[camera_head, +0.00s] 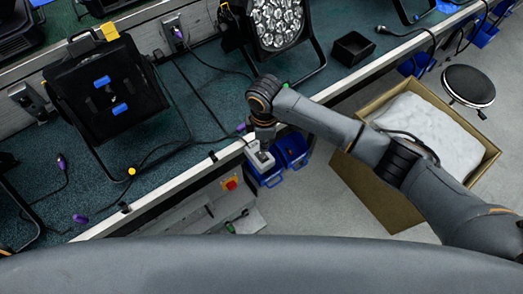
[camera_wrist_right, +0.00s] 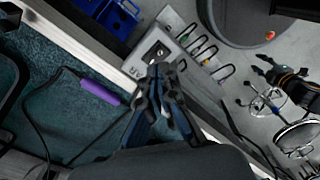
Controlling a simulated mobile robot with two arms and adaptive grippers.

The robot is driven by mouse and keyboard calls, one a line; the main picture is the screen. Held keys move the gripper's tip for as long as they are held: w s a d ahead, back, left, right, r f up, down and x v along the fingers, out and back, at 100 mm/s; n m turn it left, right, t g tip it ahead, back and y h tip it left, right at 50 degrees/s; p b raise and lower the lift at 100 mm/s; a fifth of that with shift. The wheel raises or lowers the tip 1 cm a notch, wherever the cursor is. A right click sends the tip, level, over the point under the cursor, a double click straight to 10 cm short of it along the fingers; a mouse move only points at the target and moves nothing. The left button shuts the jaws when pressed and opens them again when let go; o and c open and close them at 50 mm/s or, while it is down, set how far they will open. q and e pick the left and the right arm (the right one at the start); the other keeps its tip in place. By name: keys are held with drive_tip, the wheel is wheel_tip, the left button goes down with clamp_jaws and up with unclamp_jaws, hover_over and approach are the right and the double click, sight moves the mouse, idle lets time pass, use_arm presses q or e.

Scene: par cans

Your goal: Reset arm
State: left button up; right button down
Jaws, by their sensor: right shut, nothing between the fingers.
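My right arm reaches in from the right in the head view. Its gripper (camera_head: 262,160) hangs over the front edge of the green-topped workbench (camera_head: 205,115). In the right wrist view the dark fingers (camera_wrist_right: 161,72) are together with nothing held between them. They appear in front of a grey panel with a socket (camera_wrist_right: 155,45), but I cannot tell whether they touch it. One par can (camera_head: 105,90) with blue marks stands on the bench at left. Another par can (camera_head: 278,25), with its lenses showing, stands at the back. My left gripper is not in view.
Blue bins (camera_head: 291,148) lie below the bench edge beside my gripper. Cables and a purple connector (camera_wrist_right: 98,90) lie on the bench. A small black box (camera_head: 352,48) sits at its right. A cardboard box (camera_head: 385,205) and a stool (camera_head: 468,86) stand on the floor.

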drive_tip(key=shift+r+p, duration=0.3)
drive_tip(key=shift+r, duration=0.3)
drive_tip(key=shift+f, duration=0.1)
